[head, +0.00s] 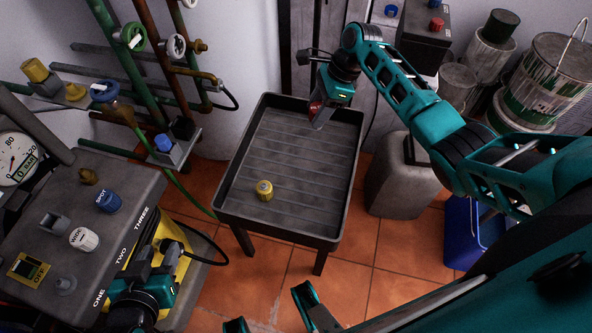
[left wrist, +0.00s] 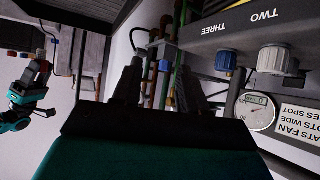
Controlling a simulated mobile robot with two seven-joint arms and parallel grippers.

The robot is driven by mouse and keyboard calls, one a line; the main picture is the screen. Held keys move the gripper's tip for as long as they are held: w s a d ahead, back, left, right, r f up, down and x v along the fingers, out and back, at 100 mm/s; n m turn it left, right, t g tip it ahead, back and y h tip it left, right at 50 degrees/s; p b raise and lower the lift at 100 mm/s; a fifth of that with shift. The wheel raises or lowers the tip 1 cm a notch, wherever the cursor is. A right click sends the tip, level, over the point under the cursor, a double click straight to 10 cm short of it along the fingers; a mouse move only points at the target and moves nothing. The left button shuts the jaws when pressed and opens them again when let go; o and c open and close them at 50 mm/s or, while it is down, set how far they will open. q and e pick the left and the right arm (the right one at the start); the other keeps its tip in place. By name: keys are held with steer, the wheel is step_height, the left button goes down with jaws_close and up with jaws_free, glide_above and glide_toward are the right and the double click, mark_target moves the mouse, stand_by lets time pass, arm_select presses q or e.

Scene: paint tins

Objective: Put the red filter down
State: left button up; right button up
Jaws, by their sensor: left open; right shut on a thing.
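My right gripper (head: 319,112) is shut on a small red thing (head: 315,107), which I take for the red filter. It is at the far part of the grey ribbed tray table (head: 290,222); the jaws hide much of it, and I cannot tell whether it touches the tray.
The control panel (head: 150,182) at left has knobs, including a blue one (head: 109,201), and a gauge (head: 17,158). Pipes with valves rise behind it. A grey jerrycan (head: 397,185), a blue crate (head: 462,235) and paint tins (head: 550,85) stand right of the tray. The tray's middle is free.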

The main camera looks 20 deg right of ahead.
arm_select(q)
step_height(320, 180, down, 8)
steer(key=d+b, duration=0.1)
steer(key=b, duration=0.9)
steer(key=shift+w+f, duration=0.25)
steer(key=shift+w, duration=0.1)
arm_select(e)
steer(key=shift+m, duration=0.3)
steer(key=shift+s+d+f, duration=0.1)
steer(key=shift+f, duration=5.15)
steer(key=shift+d+f, duration=0.1)
steer(key=shift+f, duration=5.15)
arm_select(q)
steer(key=shift+d, duration=0.1)
arm_select(e)
steer(key=shift+f, duration=0.15)
steer(key=o, duration=1.2)
arm_select(q)
steer(key=shift+d, duration=0.1)
steer(key=shift+r, duration=0.1)
